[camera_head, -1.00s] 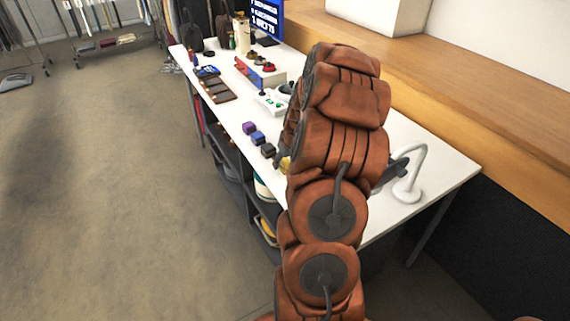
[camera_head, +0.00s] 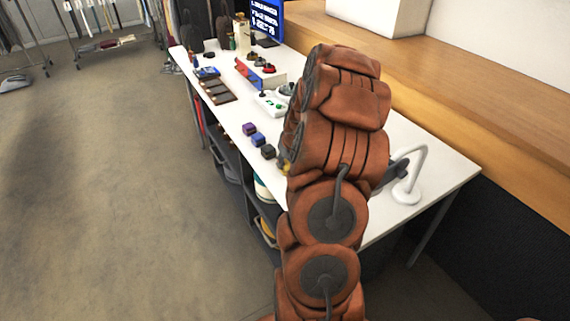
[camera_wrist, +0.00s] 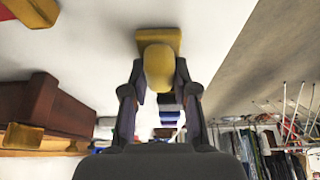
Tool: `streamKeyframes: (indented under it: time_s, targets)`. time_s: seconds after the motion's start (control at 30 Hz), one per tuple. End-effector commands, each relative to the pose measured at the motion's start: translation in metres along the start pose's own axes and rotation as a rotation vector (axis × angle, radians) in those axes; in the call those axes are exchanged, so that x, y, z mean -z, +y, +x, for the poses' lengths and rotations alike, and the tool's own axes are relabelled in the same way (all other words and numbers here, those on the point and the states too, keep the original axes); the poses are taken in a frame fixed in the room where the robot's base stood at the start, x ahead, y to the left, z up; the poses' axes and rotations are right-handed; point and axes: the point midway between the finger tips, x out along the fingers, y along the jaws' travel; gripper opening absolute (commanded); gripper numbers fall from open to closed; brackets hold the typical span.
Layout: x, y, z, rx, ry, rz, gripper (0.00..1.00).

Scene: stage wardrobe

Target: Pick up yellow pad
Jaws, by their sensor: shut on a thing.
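The yellow pad (camera_wrist: 160,66) is between the two fingers of my gripper (camera_wrist: 160,80) in the wrist view, with a flat yellow part behind its rounded front. The fingers are closed on its sides. The white table surface is behind it, and I cannot tell whether the pad still touches it. In the head view only a small yellow patch (camera_head: 284,163) shows at the left edge of my arm; my arm hides the rest and the gripper.
Purple (camera_head: 249,129), blue (camera_head: 257,139) and dark (camera_head: 268,151) pads line the front edge of the white table (camera_head: 440,185). A white lamp (camera_head: 408,185) stands at the right. A white box with green buttons (camera_head: 271,103) and a screen (camera_head: 267,18) are farther back.

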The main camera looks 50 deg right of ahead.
Motion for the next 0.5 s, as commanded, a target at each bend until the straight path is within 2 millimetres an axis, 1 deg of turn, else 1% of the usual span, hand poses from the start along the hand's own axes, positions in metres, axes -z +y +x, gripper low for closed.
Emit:
streamKeyframes:
  time_s: [0.17, 0.47, 0.5]
  targets:
    - [0.004, 0.001, -0.007, -0.002, 0.004, -0.001, 0.00]
    - [0.015, 0.001, -0.033, -0.003, 0.005, -0.002, 0.00]
    - [0.012, -0.001, -0.034, -0.002, 0.003, -0.001, 0.00]
